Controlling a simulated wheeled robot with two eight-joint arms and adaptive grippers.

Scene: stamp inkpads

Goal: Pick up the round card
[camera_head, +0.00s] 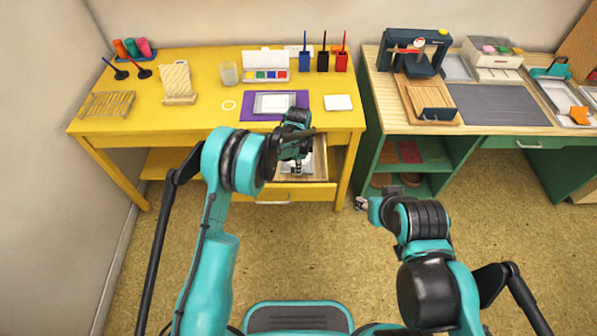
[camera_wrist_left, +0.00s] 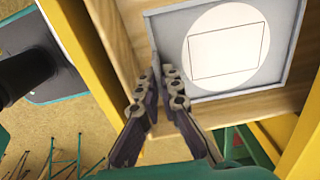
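The round card is white with a thin black rectangle drawn on it. It lies flat in a grey tray (camera_wrist_left: 165,42) inside the pulled-out wooden drawer, and shows whole in the left wrist view (camera_wrist_left: 228,98). My left gripper (camera_head: 298,166) points down into the drawer in the head view and hides most of the tray. In the wrist view its fingertips (camera_wrist_left: 160,78) are close together with a narrow gap, at the tray's left wall and apart from the card. My right gripper (camera_head: 363,203) hangs empty-looking in front of the desks; its fingers are too small to judge.
The drawer (camera_head: 320,160) sticks out below the yellow desk (camera_head: 190,118). On that desk are a purple mat (camera_head: 247,110), a white card stack (camera_head: 338,102), a paint box (camera_head: 266,74) and a glass (camera_head: 228,73). A green desk stands right. The floor in front is clear.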

